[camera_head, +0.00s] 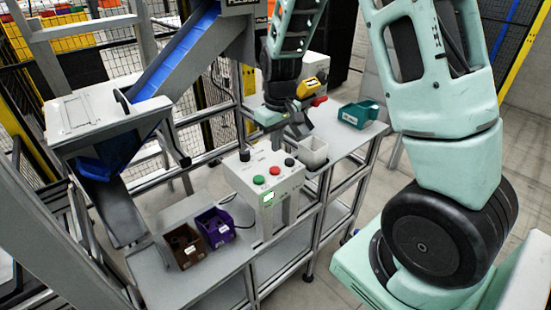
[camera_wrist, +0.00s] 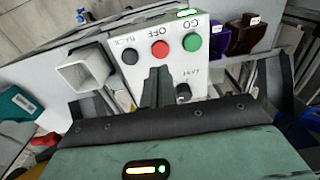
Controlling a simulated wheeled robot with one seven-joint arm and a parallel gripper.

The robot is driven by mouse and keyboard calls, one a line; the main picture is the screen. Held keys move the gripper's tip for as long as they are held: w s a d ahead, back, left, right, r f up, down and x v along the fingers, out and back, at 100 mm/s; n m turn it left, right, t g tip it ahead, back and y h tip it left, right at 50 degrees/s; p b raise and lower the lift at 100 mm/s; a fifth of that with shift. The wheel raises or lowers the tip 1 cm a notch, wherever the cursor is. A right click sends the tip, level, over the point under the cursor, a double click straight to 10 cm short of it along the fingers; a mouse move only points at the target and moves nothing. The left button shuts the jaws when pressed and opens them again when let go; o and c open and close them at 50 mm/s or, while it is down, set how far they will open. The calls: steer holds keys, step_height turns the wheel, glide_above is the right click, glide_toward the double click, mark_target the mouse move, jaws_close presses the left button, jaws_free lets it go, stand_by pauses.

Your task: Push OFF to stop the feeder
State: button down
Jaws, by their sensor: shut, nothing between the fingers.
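The red OFF button (camera_wrist: 160,49) sits between the black BACK button (camera_wrist: 129,56) and the green GO button (camera_wrist: 192,43). In the head view the red button (camera_head: 274,171) shows uncovered. A black knob (camera_wrist: 183,90) is on the same panel. My gripper (camera_wrist: 156,72) is shut and empty, its fingertips just below OFF in the wrist picture. In the head view my gripper (camera_head: 278,122) is above and behind the box; contact is not visible.
A white open cup (camera_head: 313,153) stands beside the box, and a teal bin (camera_head: 358,115) lies farther right. Purple (camera_head: 216,228) and brown (camera_head: 184,246) bins sit on the left shelf. A blue feeder chute (camera_head: 178,52) rises at the upper left.

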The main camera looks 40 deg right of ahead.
mark_target(276, 170)
step_height(276, 170, down, 7)
steer(key=shift+w+r+p, duration=0.1)
steer(key=shift+w+p, duration=0.05)
steer(key=shift+p, duration=0.55)
steer(key=shift+f+b, duration=0.65)
steer(key=shift+f, duration=0.1)
steer(key=shift+s+a+f, duration=0.1)
steer(key=shift+s+f, duration=0.1)
steer(key=shift+f, duration=0.1)
steer(key=shift+b, duration=0.3)
steer(key=shift+r+p, duration=0.35)
steer(key=shift+p, duration=0.05)
step_height(276, 170, up, 4)
steer(key=p, duration=0.3)
steer(key=shift+w+r+p, duration=0.15)
steer(key=shift+r+p, duration=0.1)
steer(key=shift+p, duration=0.05)
step_height(276, 170, up, 10)
steer(key=b, duration=0.3)
steer(key=shift+s+f, duration=0.15)
steer(key=shift+s, duration=0.15)
